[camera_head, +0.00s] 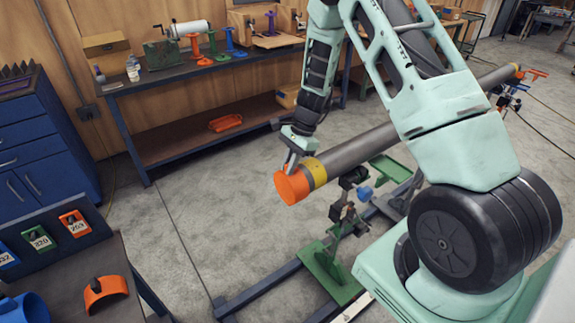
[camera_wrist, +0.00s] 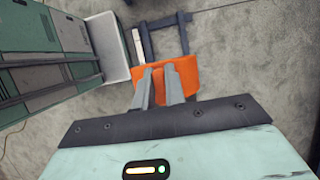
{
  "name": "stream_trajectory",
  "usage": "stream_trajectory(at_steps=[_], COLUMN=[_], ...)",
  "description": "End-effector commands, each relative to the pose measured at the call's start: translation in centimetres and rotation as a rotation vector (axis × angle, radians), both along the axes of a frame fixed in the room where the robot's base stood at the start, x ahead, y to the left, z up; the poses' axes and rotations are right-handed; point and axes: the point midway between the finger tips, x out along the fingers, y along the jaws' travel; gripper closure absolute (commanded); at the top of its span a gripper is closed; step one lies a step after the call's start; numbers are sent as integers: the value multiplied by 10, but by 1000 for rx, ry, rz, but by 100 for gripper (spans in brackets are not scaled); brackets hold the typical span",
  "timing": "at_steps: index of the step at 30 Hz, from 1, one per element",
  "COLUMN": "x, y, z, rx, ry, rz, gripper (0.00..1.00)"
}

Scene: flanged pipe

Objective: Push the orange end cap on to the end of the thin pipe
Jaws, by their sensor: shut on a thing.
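The orange end cap (camera_head: 292,187) is at the near end of the long grey pipe (camera_head: 365,148), right against its yellow band (camera_head: 316,172) in the head view. It looks roughly in line with the pipe. I cannot tell how far the cap sits over the pipe end. My gripper (camera_head: 291,167) reaches down to the cap from above and is shut on it. In the wrist view the two grey fingers (camera_wrist: 159,88) lie over the orange cap (camera_wrist: 187,75). The pipe cannot be made out there.
A green-footed stand (camera_head: 328,265) on a dark blue floor frame (camera_head: 262,290) supports the pipe. A workbench (camera_head: 210,67) runs along the back wall. A table with an orange curved part (camera_head: 104,291) is at lower left. The floor left of the cap is clear.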

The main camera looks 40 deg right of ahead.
Motion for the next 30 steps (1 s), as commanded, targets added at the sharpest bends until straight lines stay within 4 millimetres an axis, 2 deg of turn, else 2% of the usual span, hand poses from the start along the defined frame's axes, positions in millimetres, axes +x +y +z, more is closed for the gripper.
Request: stream_trajectory(at_steps=[14,15,17,30], x=[0,0,0,0], y=[-1,-1,-1,-1], z=[0,0,0,0], rx=[0,0,0,0], ry=[0,0,0,0], rz=[0,0,0,0], gripper=[100,80,63,62])
